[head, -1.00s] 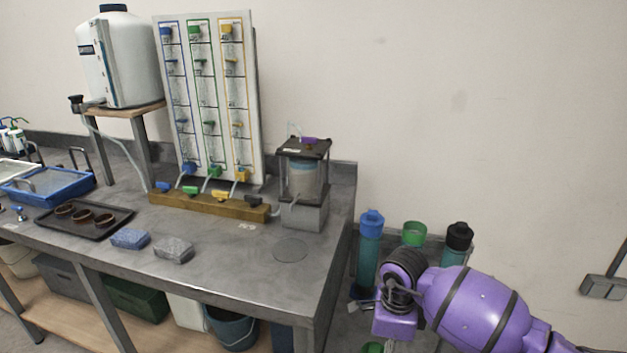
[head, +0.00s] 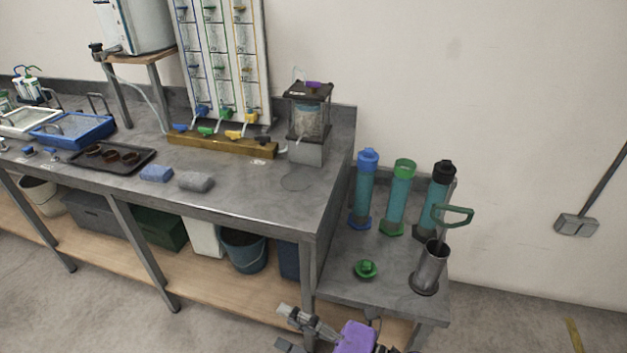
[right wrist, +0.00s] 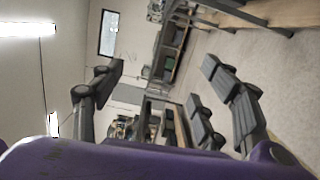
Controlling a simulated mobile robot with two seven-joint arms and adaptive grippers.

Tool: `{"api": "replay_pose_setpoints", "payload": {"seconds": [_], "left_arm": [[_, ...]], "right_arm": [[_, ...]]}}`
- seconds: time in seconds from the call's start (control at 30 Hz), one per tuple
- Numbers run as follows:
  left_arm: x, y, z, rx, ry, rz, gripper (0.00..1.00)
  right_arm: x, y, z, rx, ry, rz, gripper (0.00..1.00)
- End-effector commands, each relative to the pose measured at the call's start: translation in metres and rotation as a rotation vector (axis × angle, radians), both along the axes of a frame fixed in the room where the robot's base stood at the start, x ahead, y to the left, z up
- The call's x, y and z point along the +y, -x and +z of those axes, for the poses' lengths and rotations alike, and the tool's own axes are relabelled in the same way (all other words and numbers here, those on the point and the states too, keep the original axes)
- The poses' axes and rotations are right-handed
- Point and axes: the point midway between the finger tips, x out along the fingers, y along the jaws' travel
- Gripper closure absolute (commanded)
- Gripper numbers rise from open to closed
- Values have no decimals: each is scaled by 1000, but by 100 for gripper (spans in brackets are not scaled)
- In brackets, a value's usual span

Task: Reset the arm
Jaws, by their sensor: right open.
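My right gripper (head: 286,330) is at the bottom of the head view, low in front of the side table, with its purple wrist at the picture's edge. In the right wrist view its dark fingers (right wrist: 162,82) are spread wide apart with nothing between them. It is open and empty. Most of the right arm is cut off below the head view. My left gripper does not show.
The side table (head: 335,275) is close to my right gripper. It holds blue, green and black-topped cylinders (head: 397,200), a green cap (head: 366,269) and a metal cylinder (head: 431,268). The long grey workbench (head: 245,195) stands left. Open floor (head: 215,325) shows below.

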Motion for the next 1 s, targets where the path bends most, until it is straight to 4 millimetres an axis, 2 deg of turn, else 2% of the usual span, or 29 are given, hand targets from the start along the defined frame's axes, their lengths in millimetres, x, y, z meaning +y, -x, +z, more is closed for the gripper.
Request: {"api": "replay_pose_setpoints", "payload": {"seconds": [0.03, 0.07, 0.17, 0.2, 0.27, 0.3, 0.4, 0.5, 0.6, 0.7, 0.8, 1.0], "left_arm": [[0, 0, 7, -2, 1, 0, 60], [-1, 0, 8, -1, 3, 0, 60], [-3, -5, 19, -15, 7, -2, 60], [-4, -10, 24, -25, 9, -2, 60], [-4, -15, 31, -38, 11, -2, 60], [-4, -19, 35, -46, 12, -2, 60], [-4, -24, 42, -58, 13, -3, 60], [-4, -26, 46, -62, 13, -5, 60], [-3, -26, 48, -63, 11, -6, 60], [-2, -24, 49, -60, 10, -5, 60], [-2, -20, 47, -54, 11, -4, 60], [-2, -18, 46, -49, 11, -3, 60]], "right_arm": [[-21, -4, 8, 127, -108, -148, 32], [-35, -7, 7, 209, -173, -236, 32], [-94, -4, -14, 495, -378, -536, 32], [-119, 4, -28, 613, -456, -653, 32], [-153, 24, -53, 783, -565, -819, 32], [-173, 41, -69, 887, -630, -916, 32], [-208, 90, -108, 1121, -770, -1126, 32], [-227, 139, -136, 1306, -879, -1281, 32], [-235, 177, -153, 1437, -955, -1381, 32], [-237, 198, -162, 1509, -996, -1432, 32], [-238, 207, -165, 1538, -1011, -1452, 32], [-238, 207, -166, 1539, -1009, -1453, 32]]}}
